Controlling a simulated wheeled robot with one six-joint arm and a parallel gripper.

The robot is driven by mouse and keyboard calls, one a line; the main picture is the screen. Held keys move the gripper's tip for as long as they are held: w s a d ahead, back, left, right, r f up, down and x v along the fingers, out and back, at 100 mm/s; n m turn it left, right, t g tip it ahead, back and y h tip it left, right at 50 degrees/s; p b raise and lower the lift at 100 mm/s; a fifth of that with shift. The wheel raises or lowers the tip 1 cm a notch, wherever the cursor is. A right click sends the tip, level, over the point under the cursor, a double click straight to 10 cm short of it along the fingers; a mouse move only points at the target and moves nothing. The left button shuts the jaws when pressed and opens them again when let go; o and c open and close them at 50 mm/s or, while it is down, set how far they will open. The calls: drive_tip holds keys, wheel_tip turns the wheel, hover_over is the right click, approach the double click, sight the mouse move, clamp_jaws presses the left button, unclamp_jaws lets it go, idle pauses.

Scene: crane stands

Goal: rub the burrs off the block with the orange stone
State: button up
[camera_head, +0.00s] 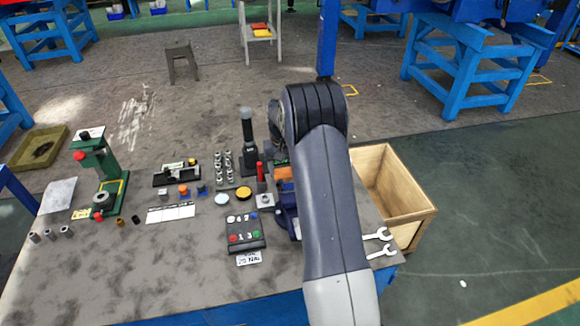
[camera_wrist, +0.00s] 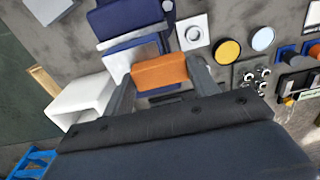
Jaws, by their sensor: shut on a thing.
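In the wrist view, my gripper (camera_wrist: 162,73) is shut on an orange stone (camera_wrist: 160,71), with one finger at each end of it. The stone also shows in the head view (camera_head: 284,173), just left of my arm. A blue vise (camera_wrist: 125,18) lies beyond the stone in the wrist view. A pale block-like piece (camera_wrist: 118,60) shows beside the stone at the vise; I cannot tell whether the stone touches it. No burrs can be made out. In the head view, my arm hides much of the vise (camera_head: 288,221) and most of my gripper.
A button panel (camera_head: 245,232) stands left of the vise. Two wrenches (camera_head: 378,234) lie at the right table edge, beside a wooden crate (camera_head: 412,217). A black post (camera_head: 248,140) and a green press (camera_head: 103,175) stand farther back and left.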

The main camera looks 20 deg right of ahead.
drive_tip(key=shift+a, duration=0.25)
drive_tip(key=shift+w+r, duration=0.1)
drive_tip(key=shift+r, duration=0.05)
drive_tip(key=shift+r+p, duration=1.9)
drive_tip(key=shift+r, duration=1.05)
drive_tip(key=shift+r+p, duration=0.95)
drive_tip(key=shift+r, duration=0.55)
